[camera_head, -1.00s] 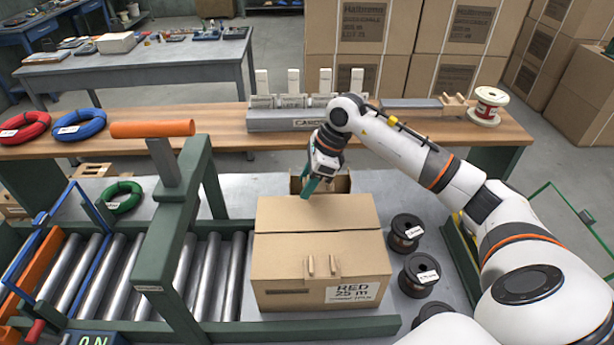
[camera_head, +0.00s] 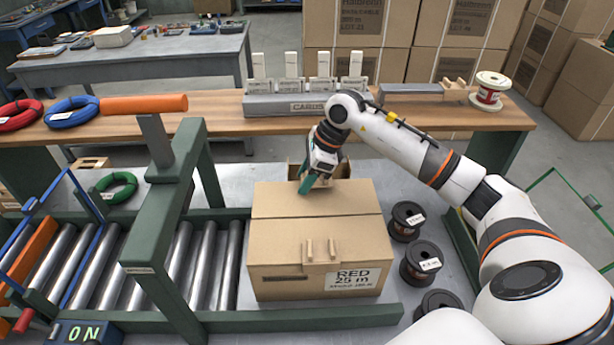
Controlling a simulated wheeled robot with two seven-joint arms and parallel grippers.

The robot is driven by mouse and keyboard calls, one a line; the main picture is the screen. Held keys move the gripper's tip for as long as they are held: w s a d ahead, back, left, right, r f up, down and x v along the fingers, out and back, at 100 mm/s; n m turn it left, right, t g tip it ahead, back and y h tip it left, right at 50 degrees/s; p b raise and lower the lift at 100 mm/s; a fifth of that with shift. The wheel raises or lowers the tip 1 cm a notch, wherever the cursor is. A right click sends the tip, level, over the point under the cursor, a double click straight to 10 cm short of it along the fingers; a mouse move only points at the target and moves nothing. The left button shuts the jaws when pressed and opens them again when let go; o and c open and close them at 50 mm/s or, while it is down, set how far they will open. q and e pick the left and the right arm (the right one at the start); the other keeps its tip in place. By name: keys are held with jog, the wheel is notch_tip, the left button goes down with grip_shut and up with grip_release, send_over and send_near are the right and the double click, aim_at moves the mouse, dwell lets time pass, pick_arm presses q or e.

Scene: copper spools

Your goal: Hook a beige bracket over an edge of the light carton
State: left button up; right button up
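The light carton (camera_head: 290,208) is closed and stands on the grey table at the end of the rollers, its front label reading RED 25 m. A beige bracket (camera_head: 321,256) with two upright prongs sits at the middle of its front top edge; how it is seated there is unclear. Another beige two-pronged piece (camera_head: 459,87) lies on the wooden shelf. My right gripper (camera_head: 306,186), with teal fingers, points down at the carton's back edge. Its finger gap is hidden, and I see nothing held in it. My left gripper is out of view.
Dark spools (camera_head: 420,262) stand close on the carton's right. A green frame post (camera_head: 168,230) and rollers (camera_head: 197,260) are on its left. A grey rack (camera_head: 300,105) with white cards and a red-white spool (camera_head: 488,90) stand on the wooden shelf.

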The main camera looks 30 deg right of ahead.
jog(key=o, duration=0.4)
jog(key=shift+s+a+f+g, duration=0.1)
jog(key=shift+f+g, duration=0.05)
jog(key=shift+f, duration=0.35)
jog(key=shift+s+f+g, duration=0.1)
jog(key=shift+f+g, duration=0.05)
jog(key=shift+f, duration=0.35)
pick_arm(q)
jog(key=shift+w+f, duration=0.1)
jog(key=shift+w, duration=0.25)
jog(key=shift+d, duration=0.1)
pick_arm(e)
jog(key=shift+r, duration=0.4)
pick_arm(q)
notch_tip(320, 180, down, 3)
jog(key=b, duration=0.3)
pick_arm(e)
jog(key=v, duration=1.3)
jog(key=shift+w, duration=0.2)
jog(key=shift+r, duration=0.1)
